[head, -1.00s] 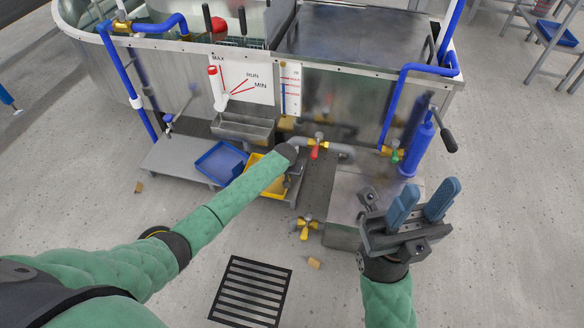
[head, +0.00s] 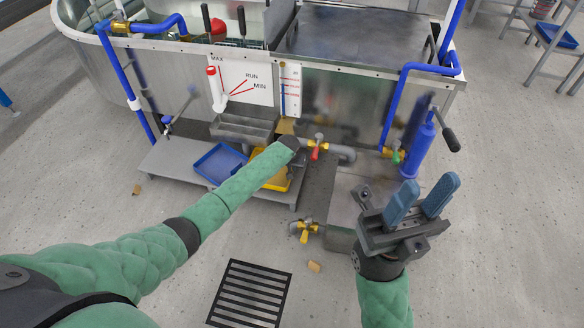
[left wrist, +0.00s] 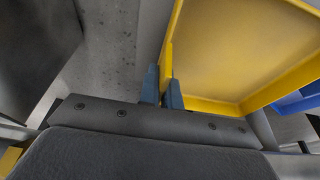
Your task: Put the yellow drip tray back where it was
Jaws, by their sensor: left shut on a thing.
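The yellow drip tray (head: 281,183) is at the right end of the low grey shelf, below the tank, partly hidden under my left forearm. In the left wrist view the tray (left wrist: 235,50) shows its flat, empty inside and raised rims. My left gripper (left wrist: 163,85) is shut on the tray's rim, one blue finger on each side of the wall. In the head view this gripper (head: 297,158) is mostly hidden behind the arm's end. Whether the tray rests fully on the shelf cannot be told. My right gripper (head: 425,200) is open and empty, at the right above the floor.
A blue tray (head: 219,163) sits on the grey shelf (head: 168,160) just left of the yellow one. A metal trough (head: 240,128) hangs above. Pipes with a red-handled valve (head: 317,147) and a yellow-handled valve (head: 304,231) are close on the right. A floor grate (head: 250,293) lies in front.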

